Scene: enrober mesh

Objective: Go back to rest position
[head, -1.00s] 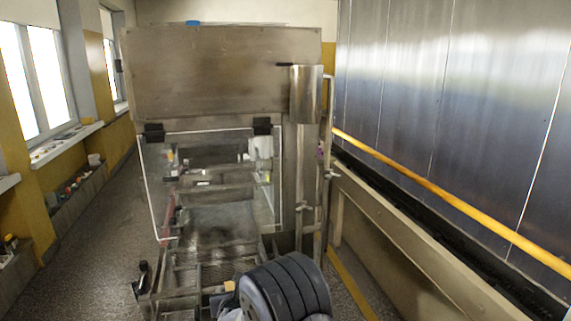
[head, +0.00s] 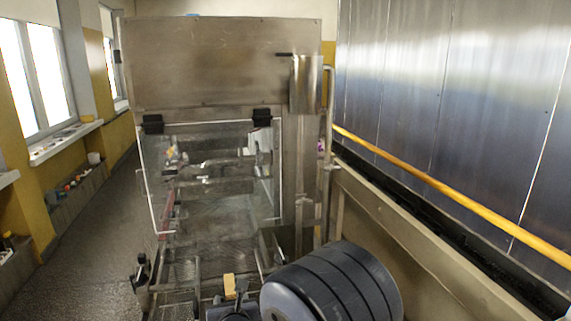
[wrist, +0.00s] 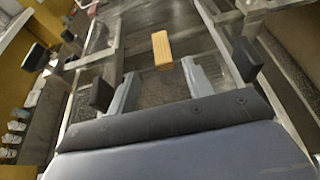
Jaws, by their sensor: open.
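My gripper (wrist: 160,70) points down over the metal frame and mesh at the front of the machine. In the wrist view its two grey fingers stand apart with nothing between them. A small yellow block (wrist: 162,50) shows just beyond the fingertips, apart from them as far as I can tell. The block also shows in the head view (head: 229,286), beside my dark wrist. My arm's large rounded link covers the lower right of the machine front there.
The steel machine (head: 215,70) has a clear hinged panel (head: 222,150) above the mesh frame. A tall metal wall (head: 450,90) and yellow rail (head: 430,186) run along the right. Floor (head: 95,240) is open on the left, below the windows.

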